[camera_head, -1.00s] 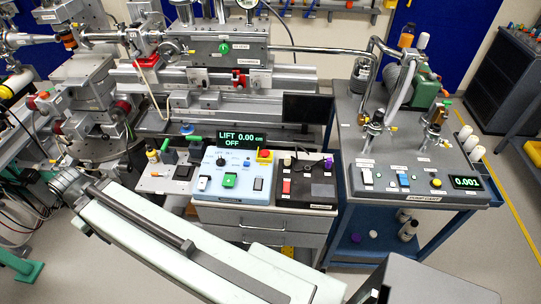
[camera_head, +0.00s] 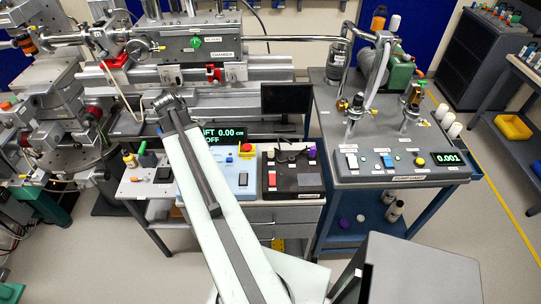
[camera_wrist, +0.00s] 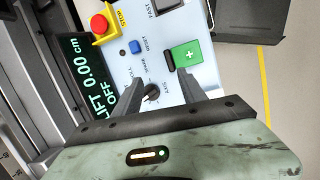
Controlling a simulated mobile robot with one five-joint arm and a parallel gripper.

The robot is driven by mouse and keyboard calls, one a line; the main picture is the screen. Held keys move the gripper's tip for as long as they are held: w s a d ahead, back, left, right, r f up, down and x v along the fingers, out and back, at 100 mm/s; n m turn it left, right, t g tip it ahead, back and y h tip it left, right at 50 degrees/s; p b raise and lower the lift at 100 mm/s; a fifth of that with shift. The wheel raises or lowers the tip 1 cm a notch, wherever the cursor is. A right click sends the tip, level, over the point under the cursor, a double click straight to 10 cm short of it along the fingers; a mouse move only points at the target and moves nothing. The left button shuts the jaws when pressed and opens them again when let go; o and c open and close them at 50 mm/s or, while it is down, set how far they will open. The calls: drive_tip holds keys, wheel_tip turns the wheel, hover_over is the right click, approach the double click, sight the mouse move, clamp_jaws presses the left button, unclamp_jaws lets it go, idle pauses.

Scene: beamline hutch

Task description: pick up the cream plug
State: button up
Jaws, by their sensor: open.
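I cannot pick out the cream plug with certainty. A small pale piece (camera_head: 271,154) at the back left of the black box (camera_head: 296,183) in the head view may be it, but it is too small to tell. In the wrist view my gripper (camera_wrist: 160,77) is open and empty. Its two fingers stand apart over the light-blue LIFT control box (camera_wrist: 207,72), near a black knob (camera_wrist: 152,93) and a green plus button (camera_wrist: 187,55). No cream plug shows between them. In the head view my arm covers part of this box, and my fingers cannot be made out.
The LIFT display (camera_head: 222,134) reads 0.00 cm, OFF. A red stop button (camera_wrist: 99,24) rises from the box. A dark monitor (camera_head: 287,98) stands behind the black box. The pump cart (camera_head: 400,178) is at right with pipes and bottles. Floor is open at far right.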

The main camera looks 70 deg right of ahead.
drive_tip(key=n+g, duration=0.1)
drive_tip(key=g, duration=0.1)
approach(271, 150)
wheel_tip(271, 150, down, 3)
drive_tip(key=b+x, duration=0.2)
drive_tip(key=shift+s+d+f+b, duration=0.15)
drive_tip(key=shift+d+f+b, duration=0.15)
drive_tip(key=shift+d+b, duration=0.1)
drive_tip(key=b+x, duration=0.5)
drive_tip(key=shift+s+d+f, duration=0.2)
drive_tip(key=shift+s, duration=0.05)
drive_tip(key=shift+r, duration=0.2)
clamp_jaws()
